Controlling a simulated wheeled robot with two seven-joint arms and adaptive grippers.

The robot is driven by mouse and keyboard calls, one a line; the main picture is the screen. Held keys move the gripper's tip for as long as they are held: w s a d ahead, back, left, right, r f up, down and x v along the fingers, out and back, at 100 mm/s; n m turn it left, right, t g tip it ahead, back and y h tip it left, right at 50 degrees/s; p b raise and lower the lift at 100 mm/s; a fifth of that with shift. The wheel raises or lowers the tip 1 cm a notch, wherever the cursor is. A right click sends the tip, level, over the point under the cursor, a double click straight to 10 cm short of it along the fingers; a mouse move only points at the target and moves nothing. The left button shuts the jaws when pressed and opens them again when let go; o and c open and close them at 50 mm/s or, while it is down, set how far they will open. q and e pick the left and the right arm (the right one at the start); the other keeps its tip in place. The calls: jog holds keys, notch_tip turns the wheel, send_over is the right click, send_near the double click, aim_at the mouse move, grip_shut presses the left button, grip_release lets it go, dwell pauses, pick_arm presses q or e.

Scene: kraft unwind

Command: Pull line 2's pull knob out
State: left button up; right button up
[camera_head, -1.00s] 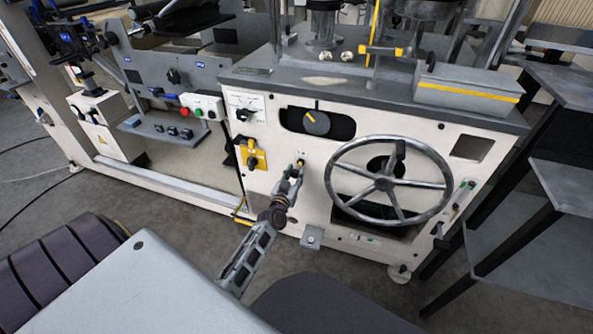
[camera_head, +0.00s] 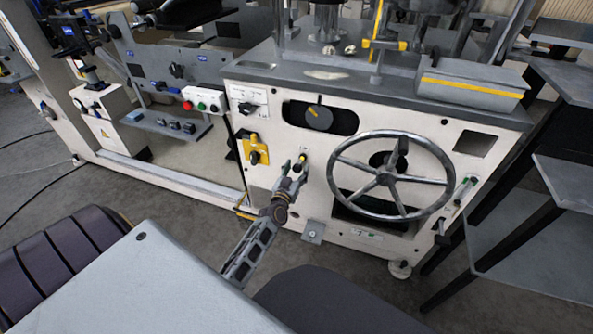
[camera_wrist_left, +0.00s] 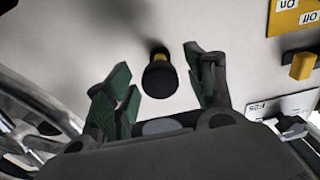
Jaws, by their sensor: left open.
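The pull knob (camera_wrist_left: 159,78) is a black round knob on a yellow stem, standing out from the white machine panel. In the head view the knob (camera_head: 303,158) shows small, left of the handwheel. My left gripper (camera_head: 293,168) is in front of the panel, just below the knob. In the left wrist view my left gripper (camera_wrist_left: 160,85) is open, with one green-padded finger on each side of the knob. Neither finger appears to touch it. Any line number on the knob is too small to read. My right gripper is not in view.
A large metal handwheel (camera_head: 333,180) stands out close to the right of the knob. A yellow switch plate (camera_head: 254,150) with a yellow handle is to the left. A black dial (camera_head: 319,117) is above. A grey box (camera_head: 470,88) sits on the machine top.

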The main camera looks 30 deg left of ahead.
pick_arm(q)
jog(key=v, duration=1.1)
jog(key=shift+s, duration=0.4)
jog(key=shift+d, duration=0.15)
dwell(0.4)
